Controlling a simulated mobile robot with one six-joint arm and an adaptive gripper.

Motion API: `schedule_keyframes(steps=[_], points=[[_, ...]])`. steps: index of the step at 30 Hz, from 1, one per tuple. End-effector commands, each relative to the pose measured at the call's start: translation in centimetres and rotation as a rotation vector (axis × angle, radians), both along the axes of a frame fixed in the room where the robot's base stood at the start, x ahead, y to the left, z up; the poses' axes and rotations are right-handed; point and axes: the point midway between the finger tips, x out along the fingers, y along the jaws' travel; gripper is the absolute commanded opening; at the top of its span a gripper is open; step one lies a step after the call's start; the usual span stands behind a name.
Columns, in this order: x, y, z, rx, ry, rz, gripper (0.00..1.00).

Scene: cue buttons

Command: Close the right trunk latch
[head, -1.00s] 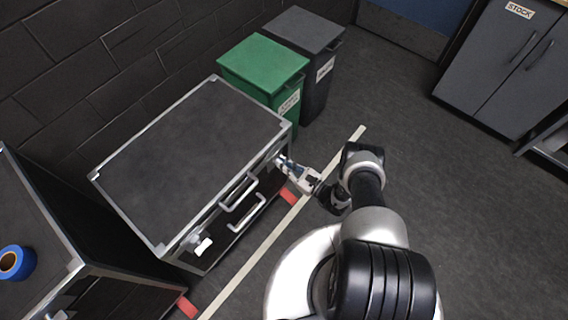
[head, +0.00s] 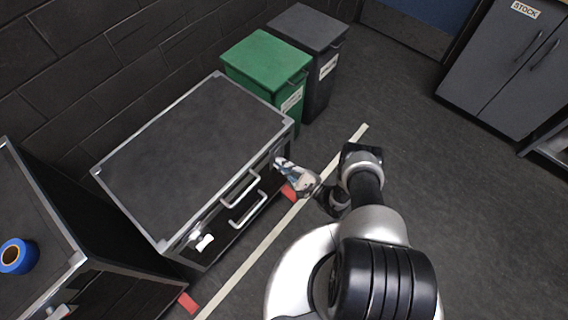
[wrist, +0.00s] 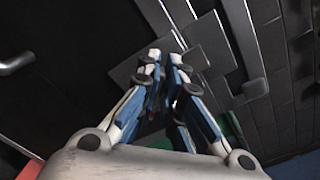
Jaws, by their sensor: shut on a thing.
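The black trunk (head: 195,150) with metal edges stands shut against the wall in the head view. My gripper (head: 280,163) is at the right end of its front face, where the right latch is. The gripper hides most of that latch in the head view. In the wrist view the blue and white fingers of my gripper (wrist: 165,65) are drawn together in front of a grey latch plate (wrist: 205,48). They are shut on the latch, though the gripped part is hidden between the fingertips. The left latch (head: 204,243) shows as a pale lever at the front left.
Two handles (head: 240,188) are on the trunk front between the latches. A green bin (head: 265,62) and a dark bin (head: 308,38) stand beyond the trunk's right end. A second case (head: 40,235) with blue tape (head: 17,257) is at left. Floor to the right is open.

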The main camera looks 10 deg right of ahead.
Motion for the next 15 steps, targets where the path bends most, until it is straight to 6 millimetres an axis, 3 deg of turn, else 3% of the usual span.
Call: schedule_keyframes(steps=[15], points=[[-0.04,0.20,-0.07,-0.130,-0.095,0.000,0.00]])
